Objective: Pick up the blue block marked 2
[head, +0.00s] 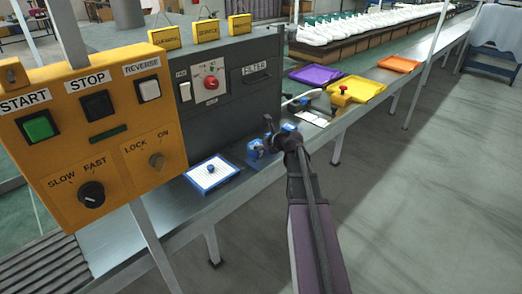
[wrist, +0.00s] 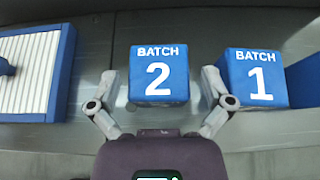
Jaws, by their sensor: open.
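The blue block marked 1 (wrist: 255,78) stands just right of the right finger. In the head view my gripper (head: 279,138) is over the metal bench, and the blue blocks (head: 257,148) there are partly hidden by it.
A blue-rimmed white tray (head: 212,175) lies to the left on the bench. Purple (head: 316,75), yellow (head: 354,89) and orange (head: 399,64) trays lie farther along. The yellow control panel (head: 90,125) and the dark filter box (head: 235,85) stand at the left and behind.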

